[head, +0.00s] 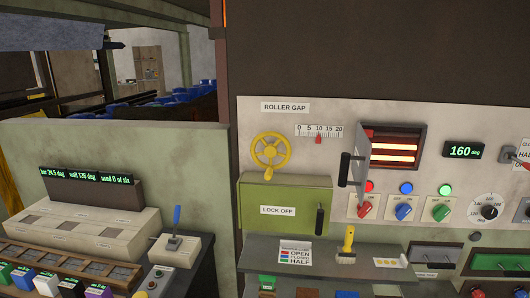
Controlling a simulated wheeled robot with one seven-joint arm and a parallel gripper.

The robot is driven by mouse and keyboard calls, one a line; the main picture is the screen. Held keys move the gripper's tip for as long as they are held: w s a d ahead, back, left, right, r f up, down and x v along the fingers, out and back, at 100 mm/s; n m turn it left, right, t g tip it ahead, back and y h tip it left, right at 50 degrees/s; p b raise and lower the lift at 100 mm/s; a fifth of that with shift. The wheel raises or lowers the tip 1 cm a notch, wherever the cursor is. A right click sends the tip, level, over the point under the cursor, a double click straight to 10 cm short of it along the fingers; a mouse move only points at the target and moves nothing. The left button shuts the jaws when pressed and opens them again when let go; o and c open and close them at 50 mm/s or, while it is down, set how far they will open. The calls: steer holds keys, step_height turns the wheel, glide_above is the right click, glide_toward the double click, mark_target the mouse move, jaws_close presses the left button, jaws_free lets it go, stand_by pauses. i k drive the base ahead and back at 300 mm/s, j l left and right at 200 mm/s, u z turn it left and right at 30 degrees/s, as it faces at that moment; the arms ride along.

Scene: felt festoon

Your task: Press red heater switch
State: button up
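The red heater switch (365,209) is a red knob on a pale plate, low on the control panel right of the middle of the head view. A red lamp (369,187) shows just above it. A blue switch (403,211) and a green switch (441,212) stand in a row to its right, each with a lamp of its own colour above. My gripper is not in the head view, so its place relative to the switch cannot be told.
Above the switches, a heater door (384,152) stands open with a black handle (345,169), beside glowing bars (394,155). A yellow-handled brush (348,241) stands on the shelf below.

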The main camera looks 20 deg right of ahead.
mark_target(367, 206)
steer(key=z, duration=1.05)
